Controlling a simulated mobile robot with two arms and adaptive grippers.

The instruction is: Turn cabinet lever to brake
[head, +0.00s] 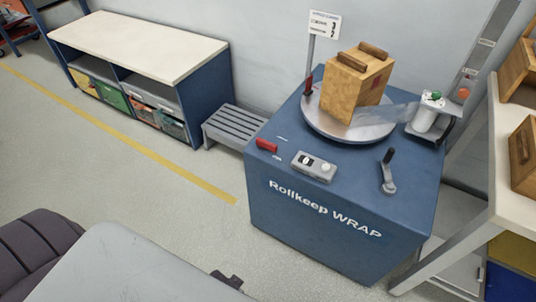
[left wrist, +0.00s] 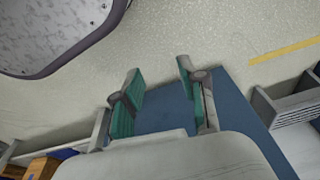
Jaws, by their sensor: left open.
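The blue wrap cabinet (head: 300,235) stands right of centre in the head view, lettered "Rollkeep WRAP". A lever with a grey arm and black grip (head: 388,172) sits on its top at the front right, its grip towards the back. A red handle (head: 266,145) sits at the top's left edge. I cannot tell for certain which is the task's lever, and no brake mark is readable. My left gripper (left wrist: 159,70) is open and empty in the left wrist view, its teal-padded fingers apart. Blue surface shows behind them. My right gripper is not in view.
A round turntable (head: 345,128) on the cabinet carries a wooden box (head: 355,85). A grey control box (head: 314,167) sits in front. A film roll (head: 428,112) and post stand at right. A bench (head: 140,45) stands at back left. The floor (head: 130,180) left of the cabinet is clear.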

